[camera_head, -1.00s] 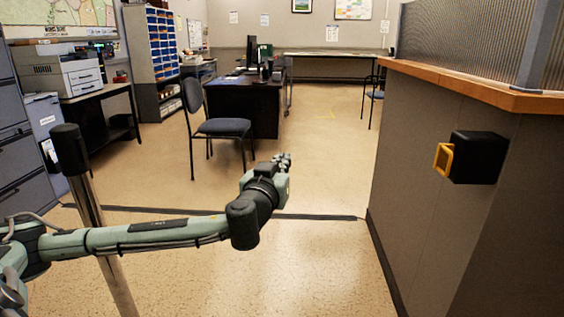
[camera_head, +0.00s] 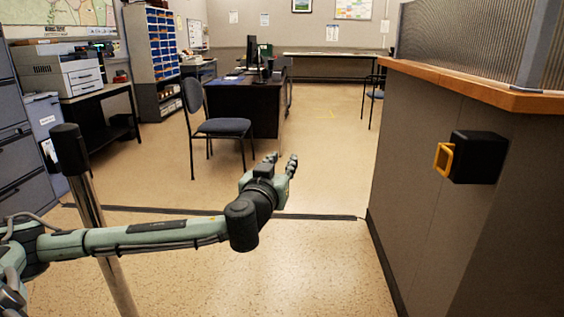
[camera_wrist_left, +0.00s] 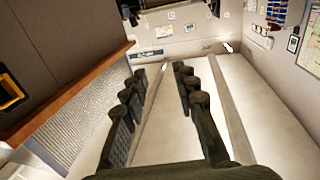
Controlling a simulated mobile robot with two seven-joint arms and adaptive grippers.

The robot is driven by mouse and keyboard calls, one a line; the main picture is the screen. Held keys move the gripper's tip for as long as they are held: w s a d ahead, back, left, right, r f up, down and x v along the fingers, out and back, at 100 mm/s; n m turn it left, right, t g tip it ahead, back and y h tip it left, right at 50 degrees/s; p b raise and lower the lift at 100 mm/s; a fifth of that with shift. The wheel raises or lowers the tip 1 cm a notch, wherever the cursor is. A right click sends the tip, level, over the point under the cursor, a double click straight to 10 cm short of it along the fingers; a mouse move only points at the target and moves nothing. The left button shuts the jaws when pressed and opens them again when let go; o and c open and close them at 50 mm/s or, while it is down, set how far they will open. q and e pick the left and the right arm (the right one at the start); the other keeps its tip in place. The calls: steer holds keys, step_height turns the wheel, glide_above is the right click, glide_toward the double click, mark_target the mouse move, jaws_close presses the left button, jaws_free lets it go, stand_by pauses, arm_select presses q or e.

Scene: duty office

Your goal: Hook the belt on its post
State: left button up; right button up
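The belt's black case (camera_head: 477,157) is fixed to the side of the counter at the right. Its yellow end loop (camera_head: 443,160) sticks out of the case's left side, and no strap shows drawn out. The loop also shows at the left edge of the left wrist view (camera_wrist_left: 10,92). A metal post with a black top (camera_head: 70,150) stands at the left, partly behind my left arm. My left gripper (camera_head: 282,160) is open and empty, in mid-air left of the loop and well apart from it. Its spread fingers show in the left wrist view (camera_wrist_left: 159,70). My right gripper is not in view.
The grey counter (camera_head: 430,130) with a wooden ledge bounds the right side. A dark strip (camera_head: 320,217) crosses the floor. A chair (camera_head: 222,127) and desk (camera_head: 245,100) stand beyond. Floor between post and counter is clear.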

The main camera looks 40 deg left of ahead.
arm_select(q)
steer(key=v, duration=0.7)
steer(key=shift+r, duration=0.1)
